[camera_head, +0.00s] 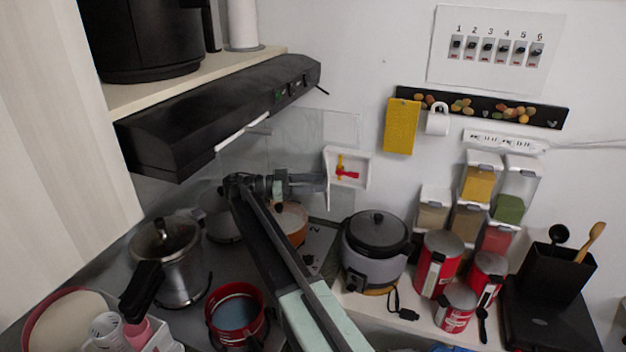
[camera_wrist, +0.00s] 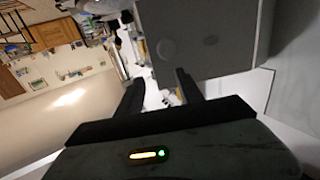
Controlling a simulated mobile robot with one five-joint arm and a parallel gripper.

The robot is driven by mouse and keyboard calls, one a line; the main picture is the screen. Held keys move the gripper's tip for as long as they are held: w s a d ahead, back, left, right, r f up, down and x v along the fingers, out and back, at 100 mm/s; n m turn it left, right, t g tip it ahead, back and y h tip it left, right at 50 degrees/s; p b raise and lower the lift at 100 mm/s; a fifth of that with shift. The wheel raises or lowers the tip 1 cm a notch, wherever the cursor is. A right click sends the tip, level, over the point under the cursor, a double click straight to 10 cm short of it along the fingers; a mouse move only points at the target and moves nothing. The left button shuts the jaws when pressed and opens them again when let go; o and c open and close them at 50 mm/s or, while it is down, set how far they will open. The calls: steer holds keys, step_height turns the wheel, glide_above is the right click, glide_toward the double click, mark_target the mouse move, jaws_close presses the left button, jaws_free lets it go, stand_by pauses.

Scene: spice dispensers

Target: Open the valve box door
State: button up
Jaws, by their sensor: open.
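The valve box (camera_head: 367,168) is a small white box on the back wall in the head view. Its front shows a red valve handle (camera_head: 348,173) on a yellow fitting.
The dark range hood (camera_head: 220,115) hangs above left of my arm. Pots, an orange pan (camera_head: 291,222) and a rice cooker (camera_head: 375,240) stand below. A yellow cloth (camera_head: 402,127) hangs right of the box. Spice dispensers (camera_head: 480,183) and red tins (camera_head: 438,262) stand farther right.

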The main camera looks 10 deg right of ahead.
steer(key=s+d+r+p, duration=0.1)
steer(key=s, duration=1.2)
steer(key=shift+s, duration=0.4)
steer(key=shift+d, duration=0.1)
